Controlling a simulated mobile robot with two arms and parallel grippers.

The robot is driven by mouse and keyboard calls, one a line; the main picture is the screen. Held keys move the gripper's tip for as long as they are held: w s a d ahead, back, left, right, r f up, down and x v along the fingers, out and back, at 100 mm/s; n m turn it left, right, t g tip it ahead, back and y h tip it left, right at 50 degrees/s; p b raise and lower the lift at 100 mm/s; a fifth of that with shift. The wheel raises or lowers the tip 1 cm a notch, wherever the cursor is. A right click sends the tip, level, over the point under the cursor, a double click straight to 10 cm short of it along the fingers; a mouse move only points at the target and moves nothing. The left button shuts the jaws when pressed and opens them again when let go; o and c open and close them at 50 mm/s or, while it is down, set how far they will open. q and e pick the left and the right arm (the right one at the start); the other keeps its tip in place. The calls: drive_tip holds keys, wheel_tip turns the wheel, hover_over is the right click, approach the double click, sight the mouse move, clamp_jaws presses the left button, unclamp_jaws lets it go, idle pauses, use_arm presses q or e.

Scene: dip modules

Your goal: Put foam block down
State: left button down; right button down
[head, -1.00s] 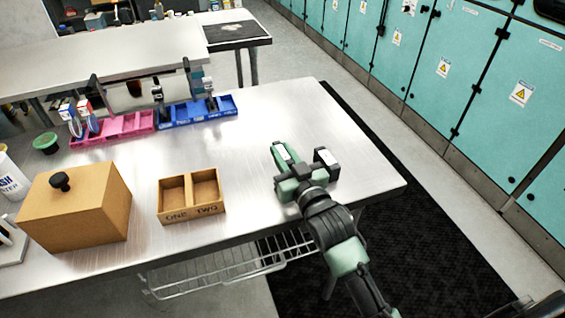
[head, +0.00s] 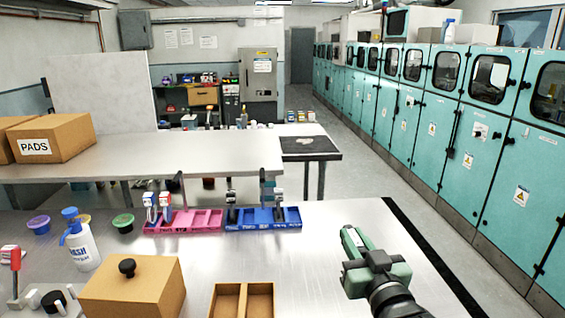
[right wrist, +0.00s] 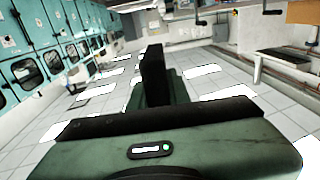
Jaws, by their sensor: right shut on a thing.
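My right gripper (head: 368,254) is over the right part of the steel table (head: 330,225), to the right of the two-compartment wooden box (head: 242,300). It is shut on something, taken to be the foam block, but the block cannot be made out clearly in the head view. In the right wrist view, a dark upright piece (right wrist: 153,75) stands in front of the green gripper body. I cannot tell whether this is a finger or the block. My left gripper is not in view.
A pink bin row (head: 185,222) and a blue bin row (head: 262,218) stand toward the back of the table. A lidded brown box (head: 135,290) and a white bottle (head: 80,245) are at left. The tabletop between the blue bins and my right gripper is clear.

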sight(351, 231)
drive_tip(key=s+d+f+m+h, duration=0.1)
drive_tip(key=s+d+f+h, duration=0.1)
drive_tip(key=s+f, duration=0.9)
drive_tip(key=shift+n+y, duration=0.3)
drive_tip(key=shift+y, duration=0.4)
drive_tip(key=w+r, duration=0.2)
drive_tip(key=w+a+r, duration=0.1)
drive_tip(key=w+r, duration=0.1)
drive_tip(key=w, duration=0.1)
drive_tip(key=w+r, duration=0.2)
drive_tip(key=r, duration=0.1)
drive_tip(key=shift+w+a, duration=0.2)
drive_tip(key=shift+w, duration=0.05)
drive_tip(key=shift+n+y, duration=0.4)
drive_tip(key=shift+y, duration=0.1)
drive_tip(key=w+r, duration=0.1)
drive_tip(key=r, duration=0.1)
drive_tip(key=w+r, duration=0.4)
drive_tip(key=r, duration=0.1)
drive_tip(key=shift+a, duration=0.4)
drive_tip(key=shift+f, duration=0.1)
wheel_tip(351, 231, down, 20)
drive_tip(key=shift+r, duration=0.2)
drive_tip(key=shift+f, duration=0.1)
